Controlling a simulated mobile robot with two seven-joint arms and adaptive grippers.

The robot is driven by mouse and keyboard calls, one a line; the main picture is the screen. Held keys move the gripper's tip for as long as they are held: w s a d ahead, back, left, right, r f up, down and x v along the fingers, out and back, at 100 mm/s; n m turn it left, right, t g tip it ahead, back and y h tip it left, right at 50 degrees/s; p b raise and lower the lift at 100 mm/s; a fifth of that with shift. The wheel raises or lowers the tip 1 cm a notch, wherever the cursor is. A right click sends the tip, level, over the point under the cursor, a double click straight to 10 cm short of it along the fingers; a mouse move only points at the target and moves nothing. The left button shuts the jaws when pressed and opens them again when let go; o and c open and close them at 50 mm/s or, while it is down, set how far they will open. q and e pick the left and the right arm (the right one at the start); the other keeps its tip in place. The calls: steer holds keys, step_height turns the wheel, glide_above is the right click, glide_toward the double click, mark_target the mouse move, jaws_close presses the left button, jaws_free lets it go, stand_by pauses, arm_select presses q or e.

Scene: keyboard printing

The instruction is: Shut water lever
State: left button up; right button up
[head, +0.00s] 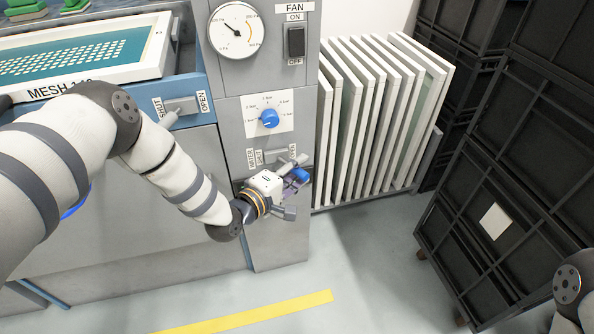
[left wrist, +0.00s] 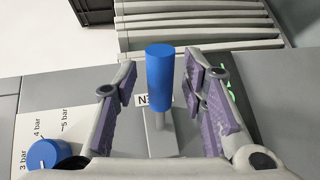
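The water lever has a blue cylindrical grip (left wrist: 160,78) on a grey metal stem (left wrist: 160,132). In the head view, its blue end (head: 300,174) shows at the lower right of the grey panel, beside the OPEN label (head: 293,150). The WATER and SHUT labels (head: 256,158) are left of it. My left gripper (head: 292,186) is at the lever. In the left wrist view, its purple-padded fingers (left wrist: 160,84) stand open on both sides of the blue grip, with gaps on each side. My right gripper is out of view; only part of that arm shows at the lower right.
A blue pressure knob (head: 269,118) sits above the lever, with a gauge (head: 237,30) and fan switch (head: 295,41) higher up. White-framed screens (head: 388,120) stand in a rack to the right. Black crates (head: 510,170) stand farther right. Floor in front is clear.

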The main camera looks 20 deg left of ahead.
arm_select(q)
jaws_close()
